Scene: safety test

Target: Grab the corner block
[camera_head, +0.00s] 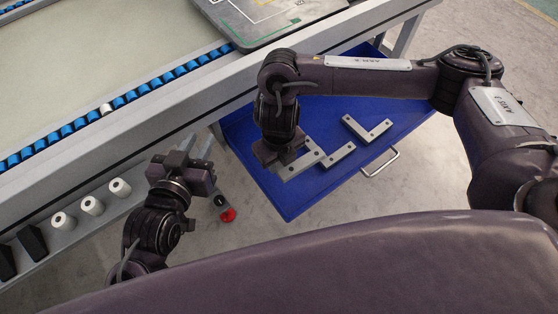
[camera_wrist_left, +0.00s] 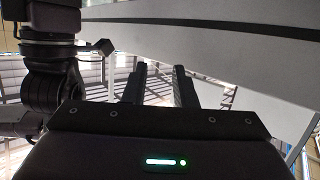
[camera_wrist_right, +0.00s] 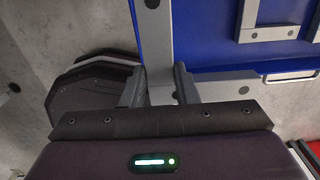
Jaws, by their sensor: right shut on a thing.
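Grey L-shaped corner blocks lie on a blue tray (camera_head: 300,205). My right gripper (camera_head: 283,158) reaches down over the tray's left part and is shut on one corner block (camera_head: 303,163). In the right wrist view this block (camera_wrist_right: 222,87) shows between and beyond the fingers (camera_wrist_right: 161,85), and its other leg runs up the picture. Whether it touches the tray is unclear. Two other corner blocks, a near one (camera_head: 338,156) and a far one (camera_head: 368,129), lie to its right. My left gripper (camera_head: 187,160) is empty beside the conveyor; its fingers (camera_wrist_left: 160,85) stand apart in the left wrist view.
A conveyor frame (camera_head: 150,130) with blue rollers runs diagonally behind the grippers, with a grey board (camera_head: 265,18) on it. White cylinders (camera_head: 92,205) stand along a lower ledge. A red button (camera_head: 228,214) sits left of the tray. The tray's right part is bare.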

